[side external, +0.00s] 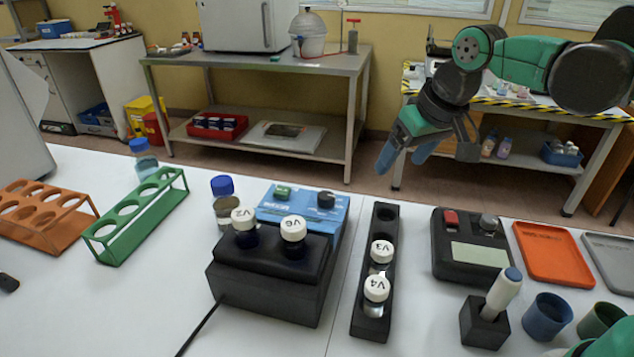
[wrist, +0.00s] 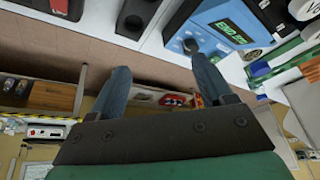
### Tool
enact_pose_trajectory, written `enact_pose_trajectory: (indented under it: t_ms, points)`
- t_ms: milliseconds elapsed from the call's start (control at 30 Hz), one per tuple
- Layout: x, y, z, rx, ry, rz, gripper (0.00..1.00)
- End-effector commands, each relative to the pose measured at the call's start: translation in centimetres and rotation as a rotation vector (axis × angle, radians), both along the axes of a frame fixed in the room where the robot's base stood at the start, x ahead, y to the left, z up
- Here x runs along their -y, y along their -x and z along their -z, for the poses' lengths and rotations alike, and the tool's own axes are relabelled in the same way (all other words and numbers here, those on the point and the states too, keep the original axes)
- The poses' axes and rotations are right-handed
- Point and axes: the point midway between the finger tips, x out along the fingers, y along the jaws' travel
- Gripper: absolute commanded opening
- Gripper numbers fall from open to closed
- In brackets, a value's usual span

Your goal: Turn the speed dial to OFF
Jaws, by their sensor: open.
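A black round dial (side external: 326,200) sits on the blue panel (side external: 300,208) at the back of a black block device (side external: 265,285). It also shows in the wrist view (wrist: 190,46), beside a green lit display (wrist: 232,30). The dial's pointer and any OFF mark are too small to read. My gripper (side external: 404,155) is open and empty, in the air behind and to the right of the device, well above the table. Its blue fingers are spread apart and also show in the wrist view (wrist: 165,85). Nothing touches the dial.
White-capped vials V2 (side external: 243,218) and V6 (side external: 293,229) stand in the device. A black rack (side external: 362,285) holds V3 and V4. A black box (side external: 470,258) with a red switch and grey knob stands right, near an orange tray (side external: 552,278). A blue-capped bottle (side external: 222,205) is left.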

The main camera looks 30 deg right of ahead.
Motion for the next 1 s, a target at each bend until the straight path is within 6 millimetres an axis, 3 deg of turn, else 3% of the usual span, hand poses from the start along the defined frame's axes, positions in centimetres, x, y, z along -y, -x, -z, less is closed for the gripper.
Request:
enact_pose_trajectory:
  t_ms: [167,400,600,767,1000]
  points:
    - [-1.7,-4.8,0.2,-0.137,-0.013,0.027,0.73]
    - [-4.0,-9.6,3.3,-0.309,-0.01,0.071,0.73]
    - [-5.2,-11.3,5.6,-0.392,0.0,0.095,0.73]
    - [-5.4,-11.5,6.8,-0.409,0.003,0.101,0.73]
    - [-5.4,-11.5,10.1,-0.408,0.003,0.101,0.73]
